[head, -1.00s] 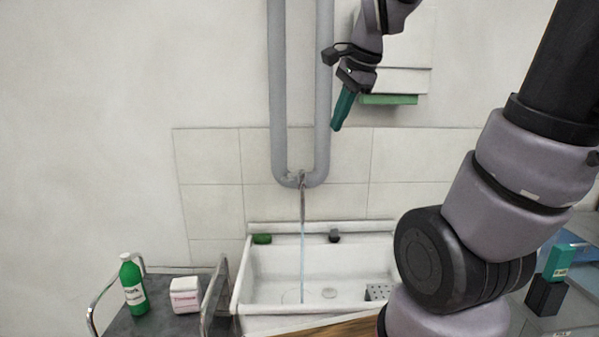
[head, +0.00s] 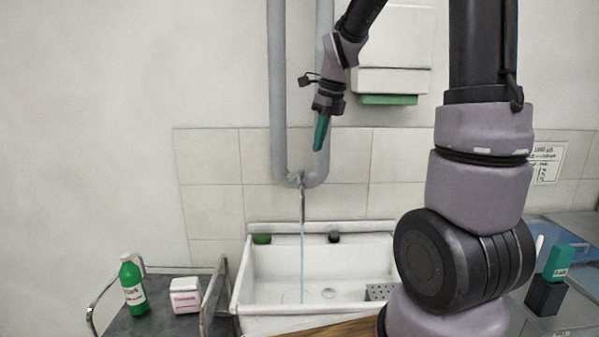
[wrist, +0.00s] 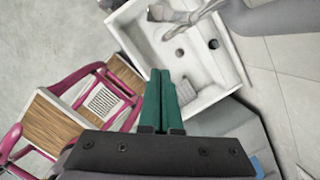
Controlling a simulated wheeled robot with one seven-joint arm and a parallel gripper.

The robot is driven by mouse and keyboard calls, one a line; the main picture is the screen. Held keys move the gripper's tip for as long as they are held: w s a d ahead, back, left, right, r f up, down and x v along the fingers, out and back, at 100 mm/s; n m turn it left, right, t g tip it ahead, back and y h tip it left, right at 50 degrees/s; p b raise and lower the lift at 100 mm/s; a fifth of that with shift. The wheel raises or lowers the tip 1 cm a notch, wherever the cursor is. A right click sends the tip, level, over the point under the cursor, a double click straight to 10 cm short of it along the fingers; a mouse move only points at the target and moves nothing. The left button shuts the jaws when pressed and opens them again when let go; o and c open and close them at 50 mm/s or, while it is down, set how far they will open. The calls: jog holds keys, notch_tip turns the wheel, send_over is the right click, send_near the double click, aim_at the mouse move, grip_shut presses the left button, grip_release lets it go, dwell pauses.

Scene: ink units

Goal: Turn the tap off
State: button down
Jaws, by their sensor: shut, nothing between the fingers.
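The tap (head: 302,186) sits at the bottom of the grey U-shaped pipe on the wall. A thin stream of water (head: 302,262) falls from it into the white sink (head: 240,285). My gripper (head: 318,148) has green fingers, is shut and empty, and points down above and slightly right of the tap, in front of the pipe's right leg. In the wrist view the shut fingers (wrist: 162,75) point toward the sink (wrist: 222,92), and the tap's spout (wrist: 190,17) shows at the top, apart from the fingers.
The grey pipe (head: 279,90) runs up the wall. A white dispenser with a green base (head: 388,99) hangs to its right. A green bottle (head: 133,285) and a white box (head: 186,295) stand on a cart at left. A pink-framed chair (wrist: 75,105) shows in the wrist view.

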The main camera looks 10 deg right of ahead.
aim_at(299, 171)
jog(key=shift+f, duration=0.1)
jog(key=shift+w+a+f, duration=0.7)
jog(key=shift+w+f, duration=0.15)
jog(key=shift+f, duration=0.75)
jog(key=shift+w+a+f, duration=0.7)
jog(key=shift+w+f, duration=0.1)
jog(key=shift+f, duration=0.75)
jog(key=shift+w+a+f, duration=0.7)
jog(key=shift+w+f, duration=0.15)
jog(key=shift+f, duration=0.75)
